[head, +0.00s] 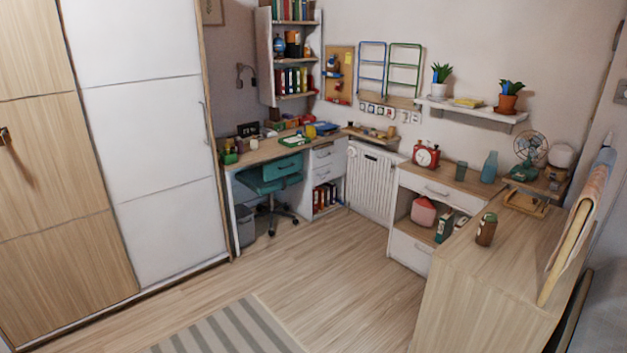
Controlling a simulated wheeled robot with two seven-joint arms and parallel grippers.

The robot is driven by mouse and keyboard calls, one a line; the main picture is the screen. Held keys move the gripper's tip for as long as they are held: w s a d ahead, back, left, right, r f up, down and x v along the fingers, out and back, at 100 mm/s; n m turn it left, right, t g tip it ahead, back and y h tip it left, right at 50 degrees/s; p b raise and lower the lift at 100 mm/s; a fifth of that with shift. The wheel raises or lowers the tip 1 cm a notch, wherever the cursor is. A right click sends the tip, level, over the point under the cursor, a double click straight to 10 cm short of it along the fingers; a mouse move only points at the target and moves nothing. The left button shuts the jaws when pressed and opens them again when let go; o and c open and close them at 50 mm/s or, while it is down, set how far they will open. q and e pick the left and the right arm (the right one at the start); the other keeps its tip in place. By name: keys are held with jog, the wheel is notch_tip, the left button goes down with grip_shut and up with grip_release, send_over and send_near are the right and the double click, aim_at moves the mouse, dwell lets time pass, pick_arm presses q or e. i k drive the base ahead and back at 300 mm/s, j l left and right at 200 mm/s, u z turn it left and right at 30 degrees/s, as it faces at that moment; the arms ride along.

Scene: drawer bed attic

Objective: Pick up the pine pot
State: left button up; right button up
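No label marks a pine pot, and I cannot tell for sure which thing it is. A small brown, jar-like container (486,229) stands upright on the light wooden cabinet at the right. Two potted plants stand on the white wall shelf: one in a white pot (439,91), one in an orange-brown pot (507,104). Both have green and blue leaves. Neither of my grippers shows in the head view.
The light wooden cabinet (497,268) stands at the front right. A red clock (426,156), blue bottle (489,167) and fan (530,147) stand beyond it. A desk (262,153) and teal chair (270,174) are at the back. The wooden floor (330,270) in the middle is clear, with a striped rug (230,330) in front.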

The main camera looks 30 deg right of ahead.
aim_at(486, 233)
jog(key=i+z, duration=0.6)
jog(key=z, duration=0.15)
jog(key=i+j+z, duration=0.2)
jog(key=z, duration=0.2)
jog(key=i+j+z, duration=0.25)
jog(key=z, duration=0.15)
